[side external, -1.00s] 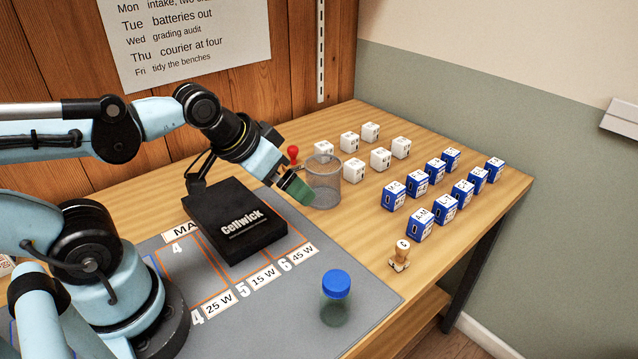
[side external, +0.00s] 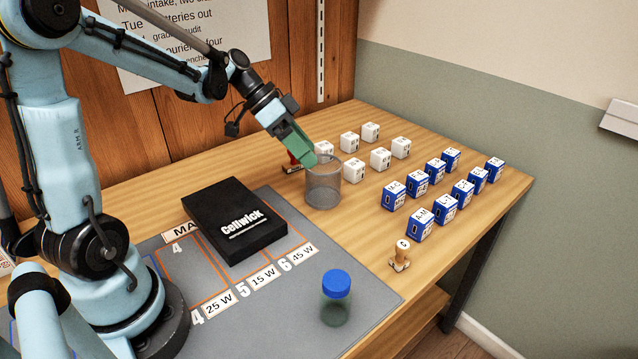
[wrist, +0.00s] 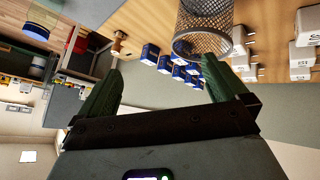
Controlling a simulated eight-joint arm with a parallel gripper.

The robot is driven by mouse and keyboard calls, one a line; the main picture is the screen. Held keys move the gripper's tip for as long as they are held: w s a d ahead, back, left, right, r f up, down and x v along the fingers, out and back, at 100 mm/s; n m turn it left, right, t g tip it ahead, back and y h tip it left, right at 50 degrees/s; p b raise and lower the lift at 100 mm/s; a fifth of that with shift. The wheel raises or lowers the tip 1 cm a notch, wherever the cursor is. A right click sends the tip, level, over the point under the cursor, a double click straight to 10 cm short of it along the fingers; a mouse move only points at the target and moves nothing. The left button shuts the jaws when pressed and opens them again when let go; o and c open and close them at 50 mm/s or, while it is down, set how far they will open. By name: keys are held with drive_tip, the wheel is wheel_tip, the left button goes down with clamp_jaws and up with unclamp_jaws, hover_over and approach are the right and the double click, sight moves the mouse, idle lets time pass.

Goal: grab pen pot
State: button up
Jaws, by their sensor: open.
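The pen pot (side external: 323,184) is a grey wire-mesh cup standing upright on the wooden bench, just off the grey mat. It looks empty. In the wrist view the mesh pot (wrist: 204,30) shows at the top, beyond the fingertips and toward the right finger. My gripper (side external: 308,160) has green fingers and is above and at the left rim of the pot in the side view. In the wrist view my gripper (wrist: 160,75) is open with nothing between its fingers. Whether a finger touches the rim I cannot tell.
A red-handled stamp (side external: 293,163) stands close behind the pot. White boxes (side external: 381,158) and blue boxes (side external: 420,183) stand to the right. A wooden stamp (side external: 400,256), a blue-lidded jar (side external: 336,296) and a black Cellwick box (side external: 235,220) are nearer.

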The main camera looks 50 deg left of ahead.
drive_tip(key=w+a+f+m+t+h, duration=0.1)
drive_tip(key=a+f+m+t+h, duration=0.15)
drive_tip(key=a+m+h, duration=0.5)
drive_tip(key=n+y, duration=0.1)
drive_tip(key=y, duration=0.2)
approach(338, 179)
drive_tip(key=shift+w+a+f+g+h, duration=0.1)
drive_tip(key=shift+w+f+g+h, duration=0.2)
drive_tip(key=shift+w+f, duration=0.55)
drive_tip(key=shift+x, duration=2.7)
drive_tip(key=c, duration=0.9)
drive_tip(key=shift+o, duration=0.2)
drive_tip(key=shift+r, duration=0.1)
